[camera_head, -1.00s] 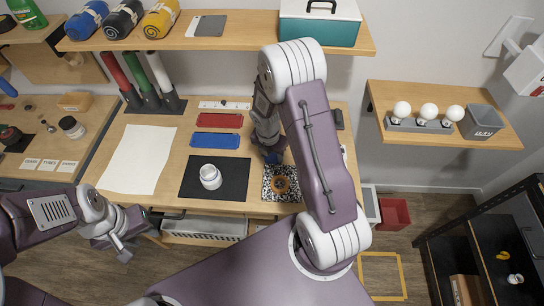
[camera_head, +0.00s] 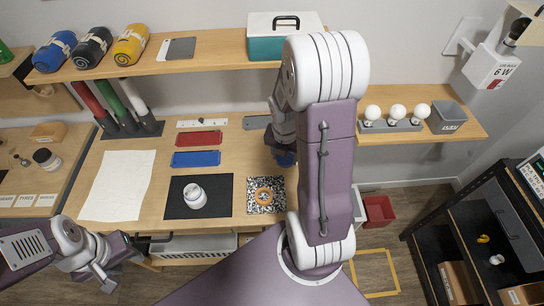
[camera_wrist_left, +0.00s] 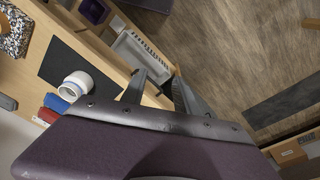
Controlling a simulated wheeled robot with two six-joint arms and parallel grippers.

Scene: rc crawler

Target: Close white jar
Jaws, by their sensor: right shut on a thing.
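Red (camera_head: 199,138) and blue (camera_head: 195,158) trays lie behind the jar. A white sheet (camera_head: 117,185) lies left. A shelf with rolls and a teal cooler (camera_head: 262,45) hangs above the bench.

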